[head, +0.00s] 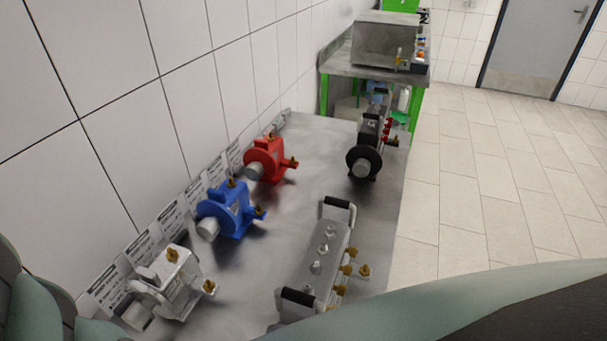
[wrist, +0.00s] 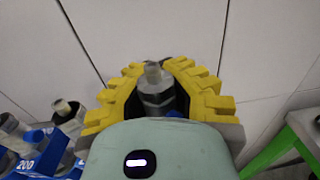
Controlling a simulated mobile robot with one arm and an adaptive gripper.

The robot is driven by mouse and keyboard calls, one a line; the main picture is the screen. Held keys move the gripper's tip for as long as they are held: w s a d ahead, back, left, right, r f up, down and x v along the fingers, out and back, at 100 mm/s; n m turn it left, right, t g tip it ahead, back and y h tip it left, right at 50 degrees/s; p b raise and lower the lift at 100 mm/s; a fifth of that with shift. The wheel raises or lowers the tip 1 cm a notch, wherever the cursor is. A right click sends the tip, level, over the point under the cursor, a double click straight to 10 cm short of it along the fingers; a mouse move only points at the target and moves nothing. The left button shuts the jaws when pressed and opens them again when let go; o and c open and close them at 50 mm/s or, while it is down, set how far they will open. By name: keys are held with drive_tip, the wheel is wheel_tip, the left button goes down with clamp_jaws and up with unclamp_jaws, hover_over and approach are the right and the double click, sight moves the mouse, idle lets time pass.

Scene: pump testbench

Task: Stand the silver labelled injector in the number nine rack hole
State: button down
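In the wrist view my gripper (wrist: 156,92), with yellow ribbed fingers, is closed around a silver injector (wrist: 153,75). The injector's light grey tip points up between the fingers, with a darker body below it; its lower part is hidden by the fingers and my wrist. I cannot read a label on it. At the left of the wrist view stands a blue rack (wrist: 50,148) marked 200, with several silver injectors or similar parts in it, one of them upright (wrist: 65,112). I cannot make out a hole numbered nine. The head view shows neither gripper nor rack.
A steel bench (head: 262,222) carries silver (head: 172,283), blue (head: 228,208) and red (head: 266,160) pumps along the tiled wall, a handled silver rail block (head: 322,258) and a black pump (head: 362,160). A green-legged table (head: 340,66) stands behind. The floor at right is clear.

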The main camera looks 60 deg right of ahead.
drive_tip(key=shift+f+b, duration=0.8)
drive_tip(key=shift+b, duration=0.25)
drive_tip(key=c, duration=1.7)
unclamp_jaws()
drive_tip(key=o, duration=0.6)
drive_tip(key=shift+o, duration=0.2)
drive_tip(key=s+d, duration=0.2)
drive_tip(key=s, duration=1)
drive_tip(key=shift+w+r, duration=0.1)
drive_tip(key=shift+w, duration=0.05)
